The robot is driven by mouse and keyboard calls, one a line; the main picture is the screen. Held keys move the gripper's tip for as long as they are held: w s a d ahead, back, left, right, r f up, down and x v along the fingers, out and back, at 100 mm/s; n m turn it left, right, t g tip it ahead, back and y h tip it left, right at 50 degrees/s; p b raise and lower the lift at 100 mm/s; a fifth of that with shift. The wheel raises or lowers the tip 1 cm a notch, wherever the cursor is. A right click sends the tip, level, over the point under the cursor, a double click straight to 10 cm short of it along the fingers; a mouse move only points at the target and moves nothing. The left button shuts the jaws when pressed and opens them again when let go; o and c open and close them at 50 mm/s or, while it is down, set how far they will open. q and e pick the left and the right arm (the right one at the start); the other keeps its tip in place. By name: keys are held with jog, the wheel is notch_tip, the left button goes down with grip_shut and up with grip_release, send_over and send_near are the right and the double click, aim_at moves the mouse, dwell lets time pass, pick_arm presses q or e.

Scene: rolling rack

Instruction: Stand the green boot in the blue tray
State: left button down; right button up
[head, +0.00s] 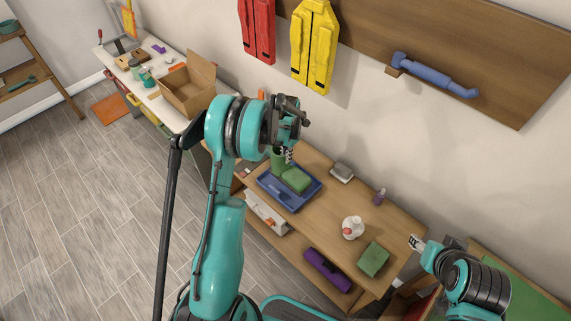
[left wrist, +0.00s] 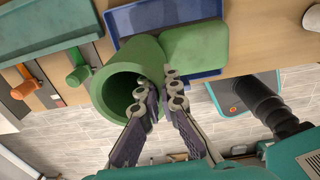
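The green boot (head: 296,180) stands in the blue tray (head: 311,195) on the wooden rack, its foot flat and its shaft upright, partly behind my left arm. In the left wrist view, the round boot opening (left wrist: 120,88) faces the camera. My left gripper (left wrist: 158,85) is at the boot's rim: one finger reaches into the opening and the other is outside, beside the foot. Whether the fingers press on the wall is unclear. The tray also shows there (left wrist: 165,14). My right gripper (head: 416,242) is off the rack's right end, touching nothing visible; its finger gap is unclear.
On the rack top are a white bottle (head: 353,228), a green block (head: 373,259), a small purple bottle (head: 380,196) and a grey item (head: 342,172). A purple box (head: 327,270) lies on the lower shelf. A cardboard box (head: 190,92) stands on the white bench behind.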

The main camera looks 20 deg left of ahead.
aim_at(290, 168)
pick_arm(q)
jog(key=f, duration=0.3)
jog(key=f+b, duration=0.1)
jog(key=shift+a+f, duration=0.2)
jog(key=shift+a, duration=0.05)
jog(key=shift+r, duration=0.1)
jog(key=c, duration=2.1)
grip_release()
jog(key=shift+f, duration=0.2)
jog(key=shift+c, duration=0.2)
jog(key=o, duration=0.4)
